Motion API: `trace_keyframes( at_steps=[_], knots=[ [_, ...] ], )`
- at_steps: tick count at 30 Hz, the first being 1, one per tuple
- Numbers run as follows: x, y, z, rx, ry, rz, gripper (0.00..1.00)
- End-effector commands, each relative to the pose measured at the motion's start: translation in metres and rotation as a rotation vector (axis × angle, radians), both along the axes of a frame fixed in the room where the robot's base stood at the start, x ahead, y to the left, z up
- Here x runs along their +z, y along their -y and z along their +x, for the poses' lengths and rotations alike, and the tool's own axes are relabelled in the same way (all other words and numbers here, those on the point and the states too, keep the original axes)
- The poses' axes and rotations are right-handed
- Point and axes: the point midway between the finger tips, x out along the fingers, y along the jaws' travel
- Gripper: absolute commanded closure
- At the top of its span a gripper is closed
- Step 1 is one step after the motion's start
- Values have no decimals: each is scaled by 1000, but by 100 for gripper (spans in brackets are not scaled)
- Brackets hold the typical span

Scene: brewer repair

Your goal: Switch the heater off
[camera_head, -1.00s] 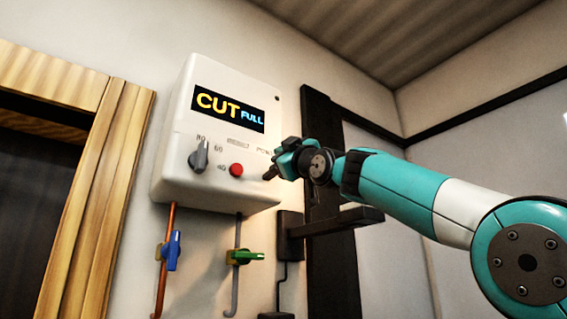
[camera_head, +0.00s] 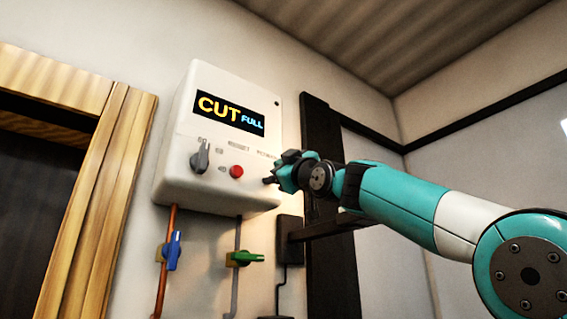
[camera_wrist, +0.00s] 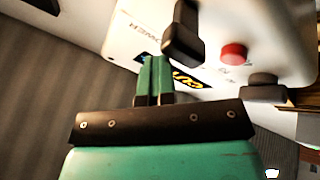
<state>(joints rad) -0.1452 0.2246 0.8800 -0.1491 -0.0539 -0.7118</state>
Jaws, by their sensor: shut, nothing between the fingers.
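The heater (camera_head: 218,120) is a white box on the wall. Its display (camera_head: 230,111) reads "CUT FULL". A grey dial (camera_head: 200,157) and a red button (camera_head: 236,172) sit on its lower front. My gripper (camera_head: 270,181) is at the heater's lower right corner, by the "POWER" label, and hides what is there. In the wrist view, my gripper's green fingers (camera_wrist: 154,80) are together and empty. A dark switch lever (camera_wrist: 183,32) stands just beyond the fingertips, beside the red button (camera_wrist: 233,54). I cannot tell whether the fingers touch it.
A blue valve (camera_head: 173,250) on a copper pipe and a green valve (camera_head: 246,258) on a grey pipe hang below the heater. A dark post (camera_head: 322,130) and a black wall box (camera_head: 289,235) are at right. A wooden door frame (camera_head: 110,190) is at left.

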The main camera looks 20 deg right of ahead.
Motion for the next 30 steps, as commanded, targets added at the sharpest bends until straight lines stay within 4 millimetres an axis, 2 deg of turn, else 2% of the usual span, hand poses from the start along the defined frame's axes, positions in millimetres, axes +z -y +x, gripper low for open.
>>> trace_keyframes(
  at_steps=[1, 20, 30],
  knots=[
    [-13, -2, 11, 2, -32, -5, 100],
    [1, 10, -21, -3, -20, -2, 100],
    [1, 20, -55, -1, -14, -3, 100]
  ],
)
